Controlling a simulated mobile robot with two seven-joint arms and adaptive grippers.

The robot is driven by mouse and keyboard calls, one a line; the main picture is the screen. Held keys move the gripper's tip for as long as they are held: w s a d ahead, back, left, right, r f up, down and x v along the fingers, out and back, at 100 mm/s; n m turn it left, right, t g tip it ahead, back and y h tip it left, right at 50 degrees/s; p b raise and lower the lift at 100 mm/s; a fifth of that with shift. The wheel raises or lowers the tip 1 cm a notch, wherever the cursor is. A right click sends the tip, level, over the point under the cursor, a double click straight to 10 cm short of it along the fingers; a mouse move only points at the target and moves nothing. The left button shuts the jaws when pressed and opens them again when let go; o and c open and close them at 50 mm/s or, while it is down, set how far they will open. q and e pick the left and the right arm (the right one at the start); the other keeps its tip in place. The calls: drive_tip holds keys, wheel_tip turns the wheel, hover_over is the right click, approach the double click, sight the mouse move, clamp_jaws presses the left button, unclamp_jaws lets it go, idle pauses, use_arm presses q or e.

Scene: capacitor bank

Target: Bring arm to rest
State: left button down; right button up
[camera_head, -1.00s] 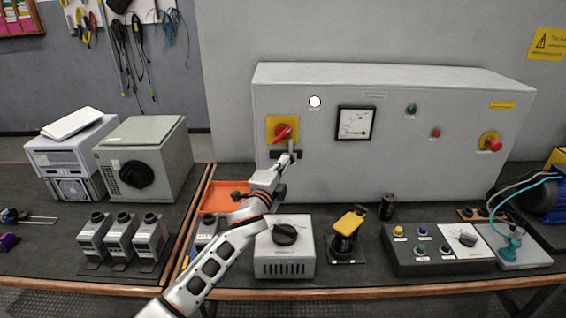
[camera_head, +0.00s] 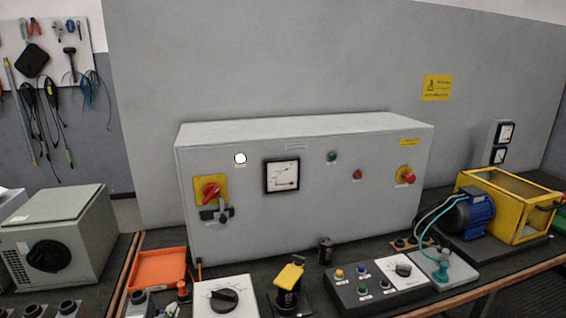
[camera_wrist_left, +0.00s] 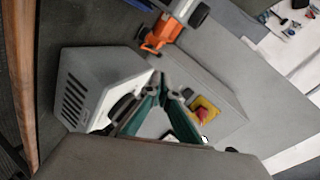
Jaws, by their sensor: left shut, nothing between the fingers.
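The head view shows no arm and no gripper. My left gripper (camera_wrist_left: 158,82) shows in the left wrist view, its green-sided fingers meeting at the tips with nothing held. The grey cabinet (camera_head: 300,220) has a red rotary switch on a yellow plate (camera_head: 211,189) at its left, with a dark hasp bar (camera_head: 216,215) below. In the wrist view this switch (camera_wrist_left: 204,113) appears to the right of the fingers and a white vented box (camera_wrist_left: 88,88) to their left. The image does not show clearly whether the fingers touch either. My right gripper is not in view.
On the bench stand a grey box with a black knob (camera_head: 75,235), an orange tray (camera_head: 160,268), a white dial box (camera_head: 226,295), a yellow-topped device (camera_head: 289,278), a button panel (camera_head: 380,290) and a blue motor (camera_head: 468,215) by a yellow frame (camera_head: 510,205).

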use_arm(q)
drive_tip(key=s+a+f+n+g+y, duration=0.1)
drive_tip(key=s+a+f+n+g, duration=0.2)
drive_tip(key=s, duration=0.9)
drive_tip(key=s+a+f+n+g+y, duration=0.1)
drive_tip(key=s+a+f+g, duration=0.2)
drive_tip(key=s, duration=0.9)
drive_tip(key=w+d+f+n+t+h, duration=0.1)
drive_tip(key=d+f+n+t+h, duration=0.1)
drive_tip(key=d+f+h, duration=0.5)
drive_tip(key=d+f+t, duration=0.1)
drive_tip(key=d+f, duration=0.4)
drive_tip(key=d, duration=0.3)
drive_tip(key=shift+w+f+n+t+h, duration=0.25)
drive_tip(key=shift+f+n+t+h, duration=0.05)
drive_tip(key=shift+t+h, duration=0.1)
drive_tip(key=c, duration=2.8)
unclamp_jaws()
